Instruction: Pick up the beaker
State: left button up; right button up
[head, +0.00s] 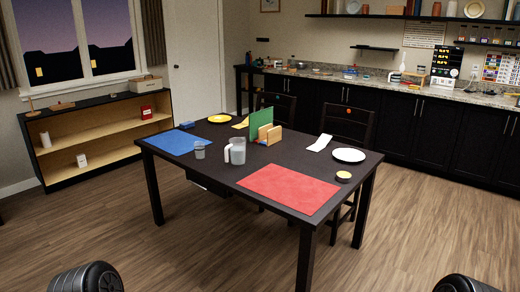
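A small clear grey vessel (199,150), which looks like a beaker, stands upright on the dark dining table (190,165). It is at the right part of the blue placemat (193,138). A larger grey jug with a white handle (237,151) stands to its right, apart from it, near the table's middle. I cannot tell for certain which of the two is the beaker. Rounded dark parts of my two arms show at the bottom left and bottom right corners, far from the table. Neither gripper is in view.
Chairs (347,126) stand behind. The wooden floor (215,253) in front is clear.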

aim_at(199, 147)
jog(key=i+l+u, duration=0.4)
jog(key=i, duration=0.3)
jog(key=i+l+u, duration=0.4)
jog(key=i, duration=0.25)
jog(key=i+z, duration=0.15)
jog(key=z, duration=0.8)
jog(key=i+j+z, duration=0.15)
jog(key=j+z, duration=0.2)
jog(key=j, duration=0.2)
jog(key=i+j+z, duration=0.1)
jog(key=j+z, duration=0.25)
jog(key=j, duration=0.2)
jog(key=j+z, duration=0.3)
jog(key=j, duration=0.3)
jog(key=j+z, duration=0.1)
jog(key=j, duration=1.8)
